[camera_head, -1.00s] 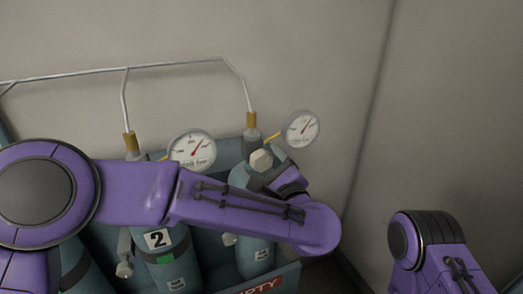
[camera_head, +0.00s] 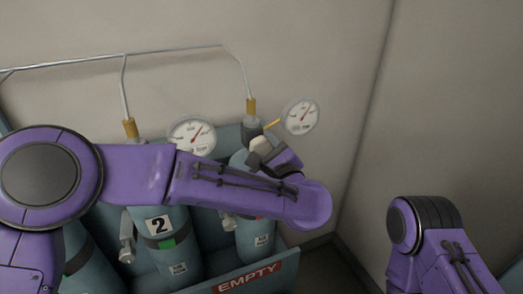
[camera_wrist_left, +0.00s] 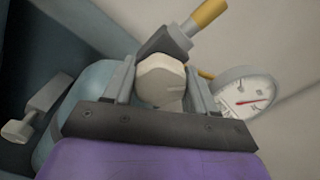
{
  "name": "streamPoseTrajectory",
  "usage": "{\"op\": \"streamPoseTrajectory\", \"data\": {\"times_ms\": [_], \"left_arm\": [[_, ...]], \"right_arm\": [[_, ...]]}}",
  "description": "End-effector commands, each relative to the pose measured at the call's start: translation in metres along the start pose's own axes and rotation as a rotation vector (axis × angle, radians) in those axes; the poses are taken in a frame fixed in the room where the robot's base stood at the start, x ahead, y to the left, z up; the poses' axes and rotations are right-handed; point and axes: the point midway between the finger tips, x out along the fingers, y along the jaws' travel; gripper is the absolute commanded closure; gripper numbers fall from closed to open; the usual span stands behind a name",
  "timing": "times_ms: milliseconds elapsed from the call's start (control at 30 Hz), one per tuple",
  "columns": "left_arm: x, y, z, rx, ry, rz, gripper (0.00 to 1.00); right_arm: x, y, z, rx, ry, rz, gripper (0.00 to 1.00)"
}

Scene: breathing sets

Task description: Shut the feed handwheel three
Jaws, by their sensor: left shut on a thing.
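The feed handwheel (camera_head: 261,145) is a pale, faceted knob on the valve of the rightmost cylinder (camera_head: 255,238). It also shows in the left wrist view (camera_wrist_left: 161,80), between the two fingers. My left gripper (camera_head: 268,150) is shut on this handwheel, its fingers on either side of the knob. My left forearm hides most of that cylinder's upper body and its number. My right arm shows at the lower right of the head view, but its gripper is out of view.
Gauges (camera_head: 300,116) and (camera_head: 192,136) stand beside the valves. Cylinder 2 (camera_head: 160,226) is to the left, with another cylinder further left. A front panel carries a red EMPTY label (camera_head: 249,277). A pipe (camera_head: 150,62) runs along the wall.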

Motion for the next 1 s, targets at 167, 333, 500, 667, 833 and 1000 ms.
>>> {"op": "streamPoseTrajectory", "data": {"times_ms": [167,333,500,667,833,1000], "left_arm": [[0.0,0.003,-0.004,0.104,-0.001,0.0,0.74],[0.0,0.003,-0.003,0.235,-0.002,-0.001,0.74],[0.0,0.002,-0.003,0.357,-0.002,-0.001,0.74],[0.0,0.001,-0.002,0.452,0.0,-0.001,0.74],[0.0,0.0,-0.001,0.52,-0.001,-0.001,0.74],[0.0,0.0,0.0,0.553,0.0,-0.001,0.74]], "right_arm": [[0.019,-0.002,0.008,0.0,0.0,0.0,0.57],[0.034,-0.003,0.014,0.0,0.0,0.0,0.57],[0.044,-0.004,0.018,0.0,0.0,0.0,0.57],[0.051,-0.005,0.021,0.0,0.0,0.0,0.57],[0.055,-0.005,0.023,0.0,0.0,0.0,0.57],[0.057,-0.005,0.023,0.0,0.0,0.0,0.57]]}}
